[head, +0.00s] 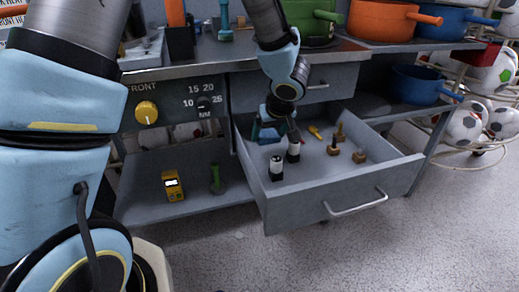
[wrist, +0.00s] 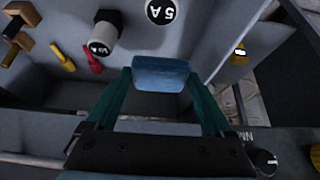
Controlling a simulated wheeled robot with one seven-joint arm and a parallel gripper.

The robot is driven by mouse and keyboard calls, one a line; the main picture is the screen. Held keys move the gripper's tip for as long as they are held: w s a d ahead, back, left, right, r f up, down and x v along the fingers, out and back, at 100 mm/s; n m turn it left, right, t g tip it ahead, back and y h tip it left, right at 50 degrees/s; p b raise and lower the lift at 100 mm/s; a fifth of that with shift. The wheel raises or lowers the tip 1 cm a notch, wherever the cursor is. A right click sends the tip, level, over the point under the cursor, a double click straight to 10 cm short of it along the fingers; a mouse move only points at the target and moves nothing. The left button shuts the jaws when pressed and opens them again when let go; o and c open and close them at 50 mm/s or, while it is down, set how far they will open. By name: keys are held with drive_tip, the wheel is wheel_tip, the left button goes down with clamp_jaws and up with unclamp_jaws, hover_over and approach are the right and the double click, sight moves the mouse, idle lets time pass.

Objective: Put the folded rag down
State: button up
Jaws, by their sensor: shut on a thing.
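The folded rag is a small blue block-shaped bundle. In the wrist view the rag (wrist: 160,73) sits between the two green fingers of my gripper (wrist: 160,80), which is shut on it. In the head view my gripper (head: 272,130) reaches down into the back left of the open grey drawer (head: 335,207). The blue rag (head: 267,134) shows partly there, near the drawer's left wall. I cannot tell whether it touches the drawer floor.
Two black-and-white cylinders (head: 277,168) stand close in front of my gripper. Several brass-coloured pieces (head: 359,156) and a yellow-handled item (head: 315,131) lie further right. The drawer's front right floor is clear. A yellow meter (head: 173,186) stands on the lower shelf at left.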

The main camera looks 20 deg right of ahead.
drive_tip(key=b, duration=0.4)
approach(260, 151)
drive_tip(key=s+f, duration=0.2)
drive_tip(key=f, duration=0.1)
drive_tip(key=s+f, duration=0.1)
drive_tip(key=shift+s+a+f, duration=0.1)
drive_tip(key=shift+a+f, duration=0.05)
drive_tip(key=shift+f, duration=0.25)
drive_tip(key=w, duration=0.1)
drive_tip(key=w+r+p, duration=0.1)
drive_tip(key=w, duration=0.1)
drive_tip(key=shift+w+d, duration=0.3)
drive_tip(key=shift+w, duration=0.25)
drive_tip(key=w, duration=0.4)
drive_tip(key=shift+d, duration=0.2)
drive_tip(key=shift+s+f+b, duration=0.1)
drive_tip(key=shift+f+b, duration=0.25)
drive_tip(key=shift+f, duration=0.25)
drive_tip(key=shift+f, duration=0.15)
drive_tip(key=o, duration=0.9)
